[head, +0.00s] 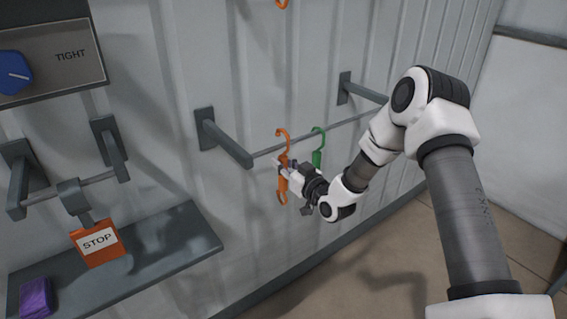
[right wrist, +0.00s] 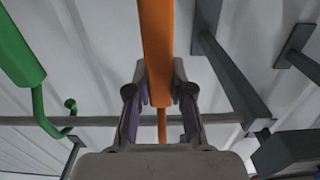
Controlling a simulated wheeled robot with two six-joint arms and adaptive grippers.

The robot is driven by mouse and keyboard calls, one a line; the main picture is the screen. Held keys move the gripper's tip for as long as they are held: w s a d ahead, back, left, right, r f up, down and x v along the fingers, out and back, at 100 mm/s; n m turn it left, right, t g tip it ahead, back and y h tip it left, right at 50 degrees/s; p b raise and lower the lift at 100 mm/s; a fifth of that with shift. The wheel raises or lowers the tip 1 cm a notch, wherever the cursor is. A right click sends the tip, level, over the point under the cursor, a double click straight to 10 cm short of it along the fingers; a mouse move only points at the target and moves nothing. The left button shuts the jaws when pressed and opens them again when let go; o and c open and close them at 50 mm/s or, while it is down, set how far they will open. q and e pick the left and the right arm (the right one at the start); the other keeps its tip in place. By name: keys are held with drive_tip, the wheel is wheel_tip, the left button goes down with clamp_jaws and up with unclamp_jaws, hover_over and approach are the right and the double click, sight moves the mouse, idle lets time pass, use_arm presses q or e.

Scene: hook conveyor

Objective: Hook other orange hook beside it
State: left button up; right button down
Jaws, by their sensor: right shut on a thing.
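An orange hook (head: 282,185) is upright in my right gripper (head: 281,168), near the middle of the head view. The gripper is shut on its shank, and the curved top of the hook is at the height of the grey rail (head: 330,133). I cannot tell if the hook rests on the rail. In the right wrist view the orange hook (right wrist: 157,45) runs between the two fingers (right wrist: 160,95). A green hook (head: 318,148) hangs on the rail just right of it; it also shows in the right wrist view (right wrist: 38,95). My left gripper is not in view.
Two grey brackets (head: 225,138) hold the rail off the ribbed wall. Another orange hook (head: 282,3) is cut off at the top edge.

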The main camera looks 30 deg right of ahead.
drive_tip(key=s, duration=0.2)
drive_tip(key=s+r+p, duration=0.1)
drive_tip(key=s, duration=0.1)
drive_tip(key=shift+d+r, duration=0.15)
drive_tip(key=shift+s+p, duration=0.3)
drive_tip(key=shift+p, duration=0.05)
drive_tip(key=shift+s+f+p, duration=0.3)
drive_tip(key=shift+s+p, duration=0.05)
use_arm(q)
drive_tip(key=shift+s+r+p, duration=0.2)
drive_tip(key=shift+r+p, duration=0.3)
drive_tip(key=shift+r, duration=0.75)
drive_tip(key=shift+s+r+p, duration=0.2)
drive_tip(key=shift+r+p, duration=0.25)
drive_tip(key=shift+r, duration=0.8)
use_arm(e)
drive_tip(key=shift+s+d, duration=0.2)
drive_tip(key=shift+s, duration=2.2)
